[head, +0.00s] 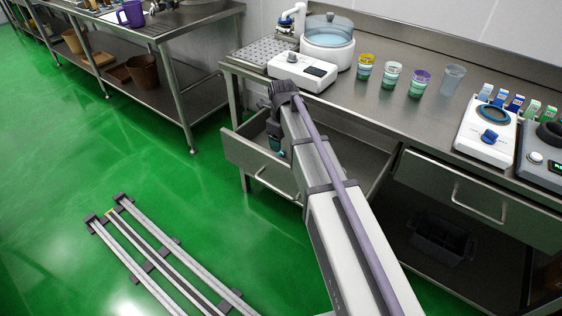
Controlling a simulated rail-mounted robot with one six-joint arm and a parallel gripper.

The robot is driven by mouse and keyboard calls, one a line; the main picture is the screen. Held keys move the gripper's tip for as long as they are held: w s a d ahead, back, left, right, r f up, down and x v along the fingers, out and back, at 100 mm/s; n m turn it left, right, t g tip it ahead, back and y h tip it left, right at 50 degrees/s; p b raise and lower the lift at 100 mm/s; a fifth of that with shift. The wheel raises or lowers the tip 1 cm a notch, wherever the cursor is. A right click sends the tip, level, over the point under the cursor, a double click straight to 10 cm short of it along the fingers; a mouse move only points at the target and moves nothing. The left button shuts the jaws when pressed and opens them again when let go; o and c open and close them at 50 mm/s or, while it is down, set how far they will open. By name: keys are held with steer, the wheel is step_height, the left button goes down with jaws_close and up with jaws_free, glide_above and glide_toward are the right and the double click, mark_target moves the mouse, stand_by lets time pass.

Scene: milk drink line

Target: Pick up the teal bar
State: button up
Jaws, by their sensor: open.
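My gripper (274,138) hangs at the end of my arm over the open drawer (262,179) under the steel counter. It is small in view and partly hidden by my arm; it is open. A small dark teal patch shows right by the fingertips. I cannot tell whether it is the teal bar or part of my gripper. No teal bar shows clearly elsewhere. My arm hides much of the drawer's inside.
The counter (415,119) holds a white scale-like device (302,66), a lidded round pot (328,48), several cups, a white device with a blue knob (486,123) and several small cartons. A second drawer (482,199) is at right. Green floor is free at left, beside floor rails (150,255).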

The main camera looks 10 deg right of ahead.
step_height(320, 180, down, 5)
steer(key=b, duration=0.5)
steer(key=shift+a+f, duration=0.15)
steer(key=shift+f, duration=0.05)
steer(key=shift+r, duration=0.25)
steer(key=c, duration=1)
step_height(320, 180, up, 10)
steer(key=p, duration=1)
